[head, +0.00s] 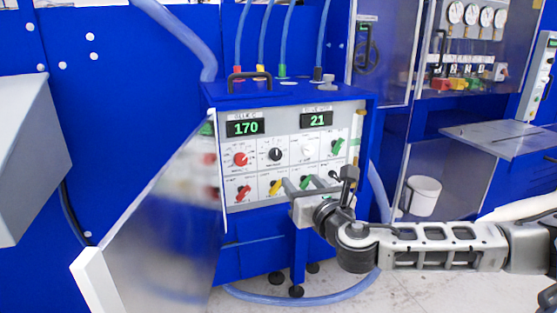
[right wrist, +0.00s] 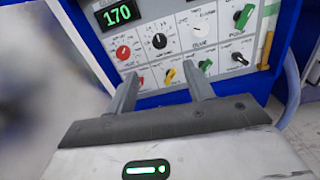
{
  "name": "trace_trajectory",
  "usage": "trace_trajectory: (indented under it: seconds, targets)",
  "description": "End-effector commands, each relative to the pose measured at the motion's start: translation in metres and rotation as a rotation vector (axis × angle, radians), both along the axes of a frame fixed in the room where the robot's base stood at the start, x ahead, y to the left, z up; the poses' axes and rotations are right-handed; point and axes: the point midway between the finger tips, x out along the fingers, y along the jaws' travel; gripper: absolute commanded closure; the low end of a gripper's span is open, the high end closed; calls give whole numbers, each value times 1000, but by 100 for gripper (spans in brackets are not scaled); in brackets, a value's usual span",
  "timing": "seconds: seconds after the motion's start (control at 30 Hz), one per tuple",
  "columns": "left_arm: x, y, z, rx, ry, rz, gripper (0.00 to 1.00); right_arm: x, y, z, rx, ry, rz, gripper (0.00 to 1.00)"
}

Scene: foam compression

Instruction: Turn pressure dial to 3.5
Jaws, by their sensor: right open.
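The control panel has two rows of dials under green displays reading 170 and 21. The top row has a red dial (head: 240,159), a black dial (head: 276,154), a white dial (head: 307,150) and a green knob (head: 337,146). The lower row has red (head: 243,193), yellow (head: 275,187), green (head: 305,182) and black knobs. Labels are too small to tell which is the pressure dial. My right gripper (head: 304,183) is open before the lower row. In the right wrist view, the yellow knob (right wrist: 170,76) shows between its fingers (right wrist: 161,74); contact is unclear. My left gripper is out of view.
An open door panel (head: 165,225) stands left of the controls. A blue hose (head: 378,190) runs down the cabinet's right side. A white bucket (head: 425,196) and a grey worktop (head: 505,138) are at the right. Floor shows in front.

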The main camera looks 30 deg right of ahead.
Motion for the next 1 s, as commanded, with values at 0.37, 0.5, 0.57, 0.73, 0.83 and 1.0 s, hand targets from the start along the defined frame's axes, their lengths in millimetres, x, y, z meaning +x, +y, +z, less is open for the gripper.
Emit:
trace_trajectory:
  seconds: [0.37, 0.5, 0.57, 0.73, 0.83, 1.0]
  targets:
    - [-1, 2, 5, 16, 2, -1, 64, 74, -16, 1, 10, 0, 0, 48]
    - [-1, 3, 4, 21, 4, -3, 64, 103, -23, 1, 11, 0, 0, 48]
    - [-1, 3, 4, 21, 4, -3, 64, 113, -26, 0, 10, 1, 0, 48]
    - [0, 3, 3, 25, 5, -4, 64, 136, -32, -1, 9, 2, 0, 48]
    - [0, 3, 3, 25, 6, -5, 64, 143, -33, -1, 9, 3, 2, 48]
    - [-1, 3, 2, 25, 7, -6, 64, 148, -34, -1, 9, 4, 2, 48]
